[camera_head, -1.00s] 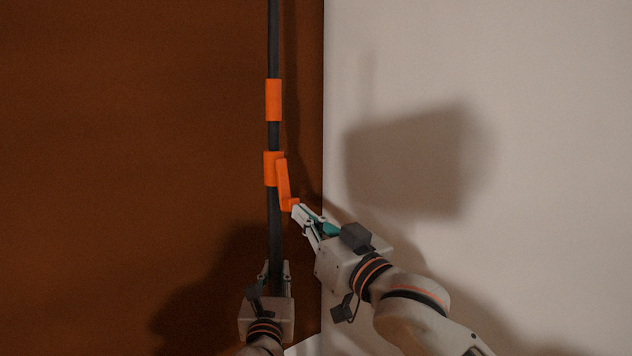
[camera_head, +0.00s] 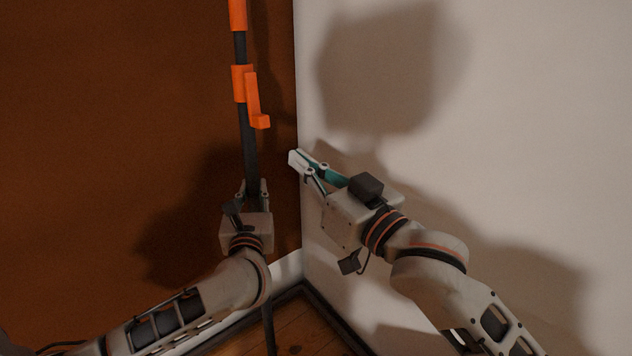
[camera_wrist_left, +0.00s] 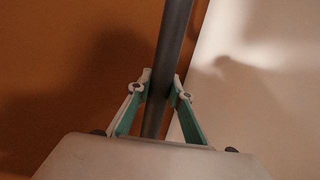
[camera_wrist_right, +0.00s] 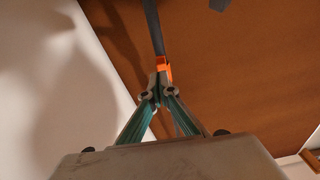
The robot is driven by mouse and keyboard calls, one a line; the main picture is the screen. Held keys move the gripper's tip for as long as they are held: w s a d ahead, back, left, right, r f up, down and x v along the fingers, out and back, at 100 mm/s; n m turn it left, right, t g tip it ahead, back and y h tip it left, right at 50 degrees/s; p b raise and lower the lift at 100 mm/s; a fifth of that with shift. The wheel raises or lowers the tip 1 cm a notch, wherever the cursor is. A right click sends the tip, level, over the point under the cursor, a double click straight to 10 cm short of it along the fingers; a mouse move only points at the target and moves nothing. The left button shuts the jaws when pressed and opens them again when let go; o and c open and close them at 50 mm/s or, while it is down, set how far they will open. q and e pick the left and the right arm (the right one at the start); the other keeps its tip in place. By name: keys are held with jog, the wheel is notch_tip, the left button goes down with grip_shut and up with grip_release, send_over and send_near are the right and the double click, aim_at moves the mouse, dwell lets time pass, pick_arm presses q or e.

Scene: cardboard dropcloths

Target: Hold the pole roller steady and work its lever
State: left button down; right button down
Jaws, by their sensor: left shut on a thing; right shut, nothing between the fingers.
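The pole roller has a dark upright pole (camera_head: 250,155) with orange collars in the head view. Its orange lever (camera_head: 254,95) hangs down beside the lower orange collar (camera_head: 239,84). My left gripper (camera_head: 256,185) is shut on the pole below the lever; the pole also passes between its fingers in the left wrist view (camera_wrist_left: 160,85). My right gripper (camera_head: 295,158) is shut and empty, to the right of and below the lever's tip, apart from it in the head view. In the right wrist view, orange (camera_wrist_right: 164,66) shows just beyond the closed fingertips (camera_wrist_right: 158,82).
A brown wall (camera_head: 110,120) stands behind the pole. A pale wall (camera_head: 520,120) meets it in a corner just right of the pole. Dark skirting (camera_head: 335,318) edges the wooden floor (camera_head: 295,335) below. The space around the right gripper holds only shadows on the wall.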

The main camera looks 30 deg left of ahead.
pick_arm(q)
jog(key=shift+f, duration=0.1)
pick_arm(e)
jog(key=shift+s+d+f, duration=0.3)
jog(key=shift+d+f, duration=0.1)
jog(key=shift+d, duration=0.2)
jog(key=shift+s+d+f, duration=0.25)
jog(key=shift+d+f, duration=0.1)
jog(key=shift+d, duration=0.2)
jog(key=shift+s+d+f, duration=0.3)
jog(key=shift+d+f, duration=0.1)
jog(key=shift+d, duration=0.2)
pick_arm(q)
jog(key=c, duration=1.8)
grip_release()
jog(key=shift+o, duration=0.2)
jog(key=shift+s+d, duration=0.1)
jog(key=shift+s, duration=0.05)
